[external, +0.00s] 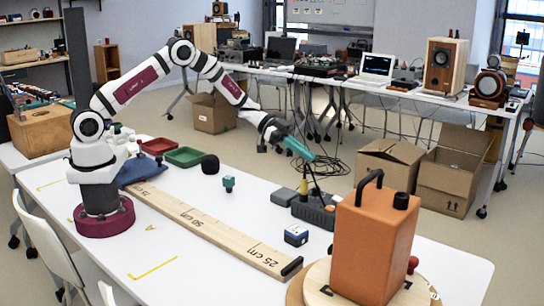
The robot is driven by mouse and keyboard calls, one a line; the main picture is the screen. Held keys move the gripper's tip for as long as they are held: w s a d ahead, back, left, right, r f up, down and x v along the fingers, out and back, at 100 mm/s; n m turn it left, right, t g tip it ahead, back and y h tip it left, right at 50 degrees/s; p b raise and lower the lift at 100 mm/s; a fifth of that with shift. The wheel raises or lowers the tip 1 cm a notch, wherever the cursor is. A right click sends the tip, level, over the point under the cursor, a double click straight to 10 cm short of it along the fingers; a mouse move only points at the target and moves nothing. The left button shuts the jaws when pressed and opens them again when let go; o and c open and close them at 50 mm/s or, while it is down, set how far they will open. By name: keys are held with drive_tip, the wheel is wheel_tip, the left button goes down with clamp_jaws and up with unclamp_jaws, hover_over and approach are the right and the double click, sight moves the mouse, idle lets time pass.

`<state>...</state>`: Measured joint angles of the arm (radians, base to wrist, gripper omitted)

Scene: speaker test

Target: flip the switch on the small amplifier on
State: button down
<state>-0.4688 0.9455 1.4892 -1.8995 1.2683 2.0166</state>
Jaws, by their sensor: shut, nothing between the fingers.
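My gripper (309,157) has teal fingers and is shut and empty. It hangs in the air above the far side of the table, up and left of the orange box. The orange box (365,245), with a black top handle, is perhaps the small amplifier; I cannot be sure. It stands upright on a round wooden board (318,283) at the table's right end. A black knob (401,200) sits on its top and a red knob (412,264) shows at its right side. No switch can be made out, and its far faces are hidden.
A dark device (314,213) with a yellow upright piece stands below my gripper. A small blue-and-white box (296,235) and a long wooden ruler (210,228) lie on the white table. Red (158,146) and green (184,157) trays sit farther back. The near table side is clear.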

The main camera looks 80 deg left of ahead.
hover_over(328, 198)
drive_tip(key=f, duration=0.3)
drive_tip(key=shift+w+d+f, duration=0.3)
drive_tip(key=shift+d+f, duration=0.1)
wheel_tip(328, 198, down, 3)
drive_tip(key=shift+s+a+r, duration=0.1)
drive_tip(key=shift+a+r, duration=0.05)
drive_tip(key=shift+s+f, duration=0.1)
drive_tip(key=shift+f, duration=0.5)
drive_tip(key=shift+s+a+f, duration=0.1)
drive_tip(key=shift+a+f, duration=0.05)
drive_tip(key=shift+f, duration=0.35)
drive_tip(key=shift+r, duration=0.8)
drive_tip(key=shift+r, duration=0.1)
